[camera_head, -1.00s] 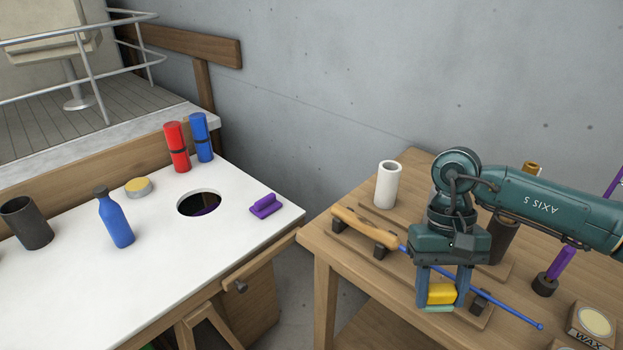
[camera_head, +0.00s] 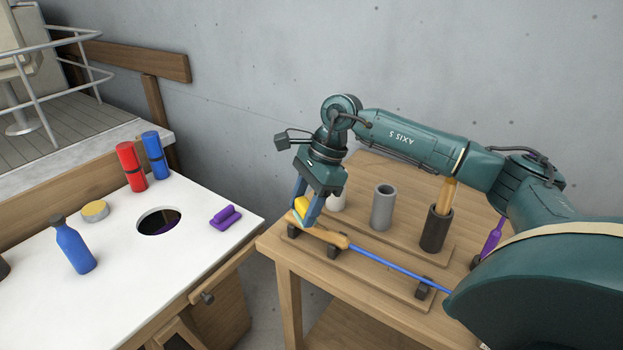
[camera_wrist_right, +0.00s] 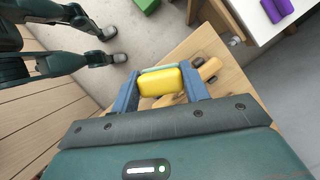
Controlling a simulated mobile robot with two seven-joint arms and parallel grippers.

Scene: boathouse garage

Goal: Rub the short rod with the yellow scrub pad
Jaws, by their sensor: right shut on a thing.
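The rod lies across small dark rests on a wooden board on the right bench. It has a tan wooden handle (camera_head: 325,236) and a thin blue shaft (camera_head: 390,267). My right gripper (camera_head: 303,208) is shut on the yellow scrub pad (camera_head: 302,204) at the left end of the handle. The pad, with a pale green layer, shows between the blue fingers in the right wrist view (camera_wrist_right: 160,82), with the handle (camera_wrist_right: 208,70) just beside it. I cannot tell whether the pad touches the handle. My right arm hides the shaft's far end. My left gripper is not in view.
Behind the rod stand a white cup (camera_head: 337,200), a grey cup (camera_head: 383,207) and a dark cup (camera_head: 436,229). A purple rod (camera_head: 491,238) stands at right. The white table (camera_head: 115,270) at left, with a blue bottle (camera_head: 74,246), is separated by a floor gap.

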